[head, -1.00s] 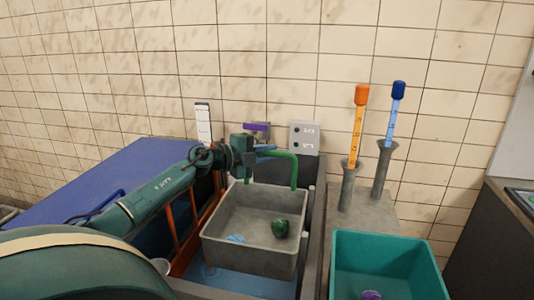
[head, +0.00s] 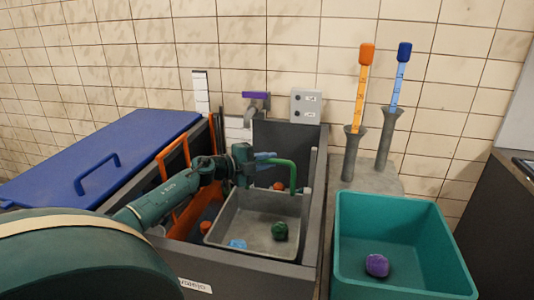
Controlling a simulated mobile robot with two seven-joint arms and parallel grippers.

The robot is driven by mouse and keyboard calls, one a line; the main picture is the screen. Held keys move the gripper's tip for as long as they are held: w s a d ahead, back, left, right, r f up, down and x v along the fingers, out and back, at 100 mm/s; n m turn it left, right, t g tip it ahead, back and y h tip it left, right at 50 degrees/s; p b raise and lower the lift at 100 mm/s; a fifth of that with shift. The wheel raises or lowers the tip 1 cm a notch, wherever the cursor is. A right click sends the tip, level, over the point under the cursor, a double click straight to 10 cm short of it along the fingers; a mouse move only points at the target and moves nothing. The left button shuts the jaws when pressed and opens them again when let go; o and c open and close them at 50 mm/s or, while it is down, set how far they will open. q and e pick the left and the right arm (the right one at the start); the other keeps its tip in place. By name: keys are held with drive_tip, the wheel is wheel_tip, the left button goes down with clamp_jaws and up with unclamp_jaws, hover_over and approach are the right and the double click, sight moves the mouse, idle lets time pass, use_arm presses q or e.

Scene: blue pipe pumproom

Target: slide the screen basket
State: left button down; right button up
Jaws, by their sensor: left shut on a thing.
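The grey screen basket (head: 232,219) with its green handle (head: 293,178) sits between the dark walls of a grey channel. It holds a dark green lump (head: 279,231) and a small blue piece (head: 237,244). My left gripper (head: 264,158) is shut on the green handle at its upper left end, above the basket's back rim. The gripper hides that end of the handle. The channel's front wall (head: 245,274) stands before the basket and hides its lower part. My right gripper is not in view.
A teal bin (head: 405,209) with a purple lump (head: 377,265) stands at right. Orange-topped (head: 366,54) and blue-topped (head: 404,53) sticks stand in grey holders. An orange rack (head: 181,190) is left of the basket; a blue lid (head: 100,160) lies farther left. An orange lump (head: 278,186) shows behind the basket.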

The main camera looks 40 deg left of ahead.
use_arm(q)
drive_tip(key=c, duration=1.4)
unclamp_jaws()
drive_tip(key=p+v, duration=0.1)
drive_tip(key=v, duration=1.2)
drive_tip(key=shift+s+f, duration=0.1)
